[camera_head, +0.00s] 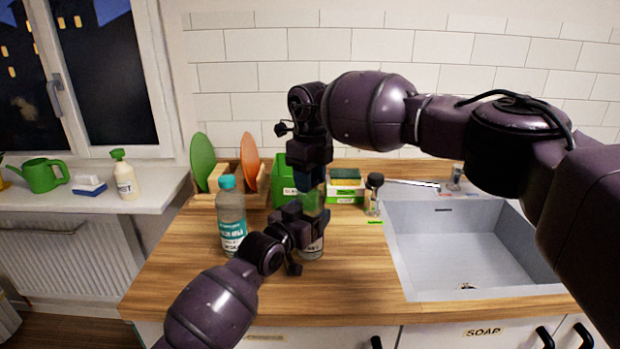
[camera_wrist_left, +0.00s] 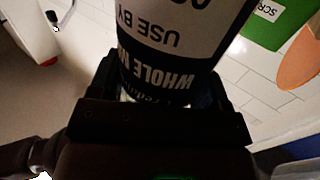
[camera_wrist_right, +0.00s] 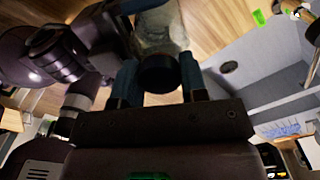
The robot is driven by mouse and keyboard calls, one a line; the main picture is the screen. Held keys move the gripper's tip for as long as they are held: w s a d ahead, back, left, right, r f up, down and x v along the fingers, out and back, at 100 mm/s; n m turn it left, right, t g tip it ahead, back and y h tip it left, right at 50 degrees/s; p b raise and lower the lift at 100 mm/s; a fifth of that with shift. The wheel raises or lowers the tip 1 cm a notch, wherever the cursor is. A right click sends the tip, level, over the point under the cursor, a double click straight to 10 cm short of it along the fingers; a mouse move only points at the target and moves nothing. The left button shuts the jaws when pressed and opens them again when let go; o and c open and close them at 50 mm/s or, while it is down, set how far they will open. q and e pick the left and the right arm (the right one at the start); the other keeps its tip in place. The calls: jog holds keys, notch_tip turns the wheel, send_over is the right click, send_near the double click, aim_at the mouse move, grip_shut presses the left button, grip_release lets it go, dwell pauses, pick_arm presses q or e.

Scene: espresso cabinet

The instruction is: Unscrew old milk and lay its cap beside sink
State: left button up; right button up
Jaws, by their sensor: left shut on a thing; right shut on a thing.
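The old milk bottle (camera_head: 313,248) stands upright on the wooden counter, largely hidden by my grippers. Its label in the left wrist view (camera_wrist_left: 165,45) shows "WHOLE" and "USE BY". My left gripper (camera_head: 308,222) is shut around the bottle's body from the left. My right gripper (camera_head: 308,183) points down from above and is shut on the dark cap. In the right wrist view the cap (camera_wrist_right: 159,73) sits between the fingertips at the bottle's top; I cannot tell whether it is loose. The grey sink (camera_head: 470,250) is at the right.
A teal-labelled bottle (camera_head: 231,215) stands close left of my left gripper. A green box (camera_head: 283,188), a sponge holder (camera_head: 345,188) and a dark-topped jar (camera_head: 374,196) stand behind. A small green mark (camera_head: 376,222) lies beside the sink. The front counter between bottle and sink is clear.

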jog(key=n, duration=0.3)
jog(key=o, duration=1)
jog(key=shift+r, duration=0.15)
